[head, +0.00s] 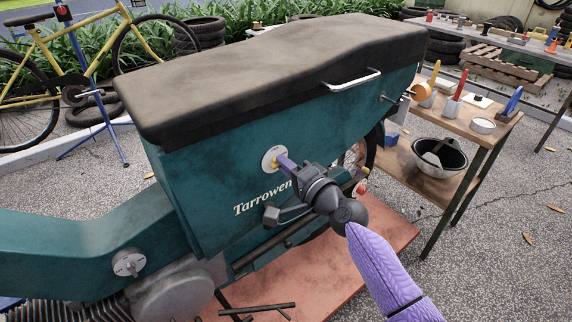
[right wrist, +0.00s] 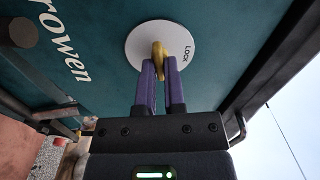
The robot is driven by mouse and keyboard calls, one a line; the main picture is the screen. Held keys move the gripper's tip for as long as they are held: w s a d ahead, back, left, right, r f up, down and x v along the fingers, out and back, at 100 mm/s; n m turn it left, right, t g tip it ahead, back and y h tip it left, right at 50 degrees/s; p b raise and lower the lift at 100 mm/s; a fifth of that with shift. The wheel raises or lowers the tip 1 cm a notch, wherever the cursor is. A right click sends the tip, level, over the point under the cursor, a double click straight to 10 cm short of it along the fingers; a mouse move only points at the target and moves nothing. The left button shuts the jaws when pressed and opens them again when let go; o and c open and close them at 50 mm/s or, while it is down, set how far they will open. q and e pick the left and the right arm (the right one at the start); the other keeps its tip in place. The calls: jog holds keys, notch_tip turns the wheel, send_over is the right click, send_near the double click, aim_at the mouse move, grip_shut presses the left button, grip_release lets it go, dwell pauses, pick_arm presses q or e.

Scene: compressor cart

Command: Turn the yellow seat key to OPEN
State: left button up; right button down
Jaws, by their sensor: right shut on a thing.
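The yellow seat key (right wrist: 159,57) stands in a round white lock plate (right wrist: 134,44) on the side of the dark green cart body. The word LOCK is readable at the plate's right in the right wrist view; no OPEN mark is readable. My right gripper (right wrist: 161,80) is shut on the key, with its purple fingers on either side. In the head view the right gripper (head: 284,162) reaches the lock plate (head: 267,158) from the lower right, and its fingers cover most of the key. My left gripper is not in view.
A black seat (head: 270,70) with a light grab handle (head: 352,80) lies above the lock. A wooden bench (head: 455,120) with tools and a dark bowl (head: 440,157) stands to the right. A yellow bicycle (head: 75,65) is at the back left.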

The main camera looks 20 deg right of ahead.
dwell(0.4)
jog(key=c, duration=0.7)
grip_release()
jog(key=p+v, duration=0.1)
jog(key=v, duration=0.9)
